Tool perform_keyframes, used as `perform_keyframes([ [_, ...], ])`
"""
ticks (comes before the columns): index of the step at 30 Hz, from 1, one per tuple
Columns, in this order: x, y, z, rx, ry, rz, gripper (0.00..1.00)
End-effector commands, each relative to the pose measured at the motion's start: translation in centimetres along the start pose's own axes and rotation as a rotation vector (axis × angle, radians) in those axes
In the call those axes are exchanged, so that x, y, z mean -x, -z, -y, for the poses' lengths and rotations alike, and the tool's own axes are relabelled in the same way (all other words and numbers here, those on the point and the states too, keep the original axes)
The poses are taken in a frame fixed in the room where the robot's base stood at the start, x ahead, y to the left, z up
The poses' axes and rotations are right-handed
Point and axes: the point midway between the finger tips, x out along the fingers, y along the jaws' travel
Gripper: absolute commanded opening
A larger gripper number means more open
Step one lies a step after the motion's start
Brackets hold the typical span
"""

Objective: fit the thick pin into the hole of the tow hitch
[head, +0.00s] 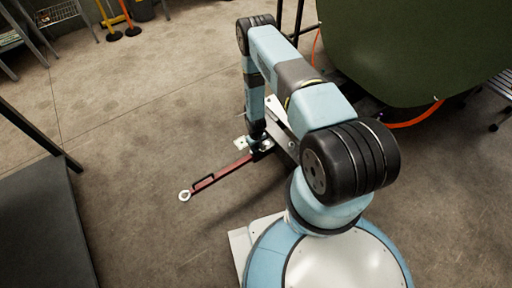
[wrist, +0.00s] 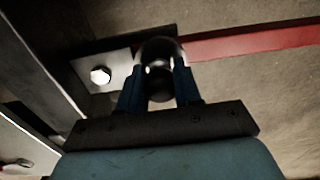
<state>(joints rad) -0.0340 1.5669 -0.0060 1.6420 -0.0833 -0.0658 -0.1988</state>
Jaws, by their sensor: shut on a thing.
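My gripper (wrist: 158,88) points down in the wrist view, its two blue fingers shut on a dark, shiny, rounded thing, which I take to be the thick pin (wrist: 160,56). The pin's lower end is hidden. In the head view my gripper (head: 257,136) is low over the inner end of a red tow bar (head: 222,175), at the hitch. The red bar also shows in the wrist view (wrist: 262,42), running right from behind the pin. The hitch's hole is not visible, and I cannot tell whether the pin is in it.
A pale plate (wrist: 118,68) with a bright round bolt head (wrist: 100,75) lies just left of the fingers. The tow bar ends in a ring (head: 184,196) on the floor side. A large green fuselage panel (head: 400,45) stands at right.

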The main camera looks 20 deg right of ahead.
Motion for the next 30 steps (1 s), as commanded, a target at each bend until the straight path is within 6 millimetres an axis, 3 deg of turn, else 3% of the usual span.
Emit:
perform_keyframes([
  [17,-0.91,-0.01,0.0,0.0,0.0,0.0,0.02],
  [18,-0.9,0.0,0.0,0.0,0.0,0.0,0.36],
  [26,-0.89,-0.01,0.01,0.0,0.0,0.0,0.61],
  [30,-0.89,-0.01,0.01,0.0,0.0,0.0,0.63],
])
